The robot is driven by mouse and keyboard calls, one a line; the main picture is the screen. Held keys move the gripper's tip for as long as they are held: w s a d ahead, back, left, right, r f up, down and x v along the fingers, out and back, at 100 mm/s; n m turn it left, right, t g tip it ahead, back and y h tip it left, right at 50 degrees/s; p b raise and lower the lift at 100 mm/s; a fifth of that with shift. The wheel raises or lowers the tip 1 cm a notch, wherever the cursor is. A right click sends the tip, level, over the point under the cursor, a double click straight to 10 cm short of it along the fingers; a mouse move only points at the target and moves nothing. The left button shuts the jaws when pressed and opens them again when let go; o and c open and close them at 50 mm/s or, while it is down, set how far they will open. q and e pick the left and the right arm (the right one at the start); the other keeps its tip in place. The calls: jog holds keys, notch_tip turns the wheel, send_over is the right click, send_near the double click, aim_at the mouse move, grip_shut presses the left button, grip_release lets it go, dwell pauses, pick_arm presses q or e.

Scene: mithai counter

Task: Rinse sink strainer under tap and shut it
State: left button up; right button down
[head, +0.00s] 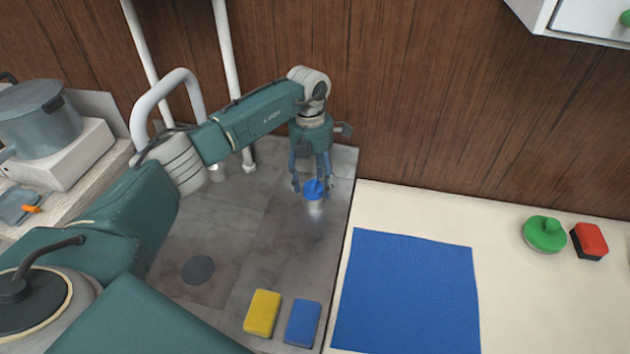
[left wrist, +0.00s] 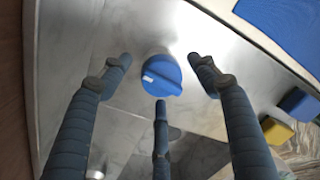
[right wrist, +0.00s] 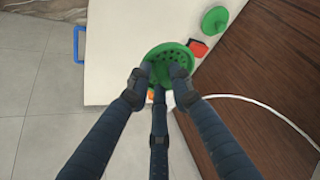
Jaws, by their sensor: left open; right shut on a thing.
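A blue round knob (head: 314,187) with a silver base stands on the grey surface, by its back right corner. My left gripper (head: 311,180) is above it, fingers open and spread around it. In the left wrist view the knob (left wrist: 163,82) has a white mark and sits between the fingers, with gaps at both sides. My right gripper (right wrist: 162,76) is shut on a green perforated strainer (right wrist: 178,54), seen only in the right wrist view, over the pale counter. A dark round patch (head: 198,270) lies on the grey surface. No running water shows.
A yellow sponge (head: 262,313) and a blue sponge (head: 302,323) lie at the front. A blue cloth (head: 408,290) covers part of the counter. A green knobbed disc (head: 545,234) and a red block (head: 589,241) lie right. A pot (head: 40,120) stands left. A wooden wall is behind.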

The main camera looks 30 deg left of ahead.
aim_at(313, 180)
pick_arm(q)
notch_tip(313, 180, up, 12)
jog(key=shift+w+a+f, duration=0.15)
jog(key=shift+w+a, duration=0.05)
jog(key=shift+a, duration=0.1)
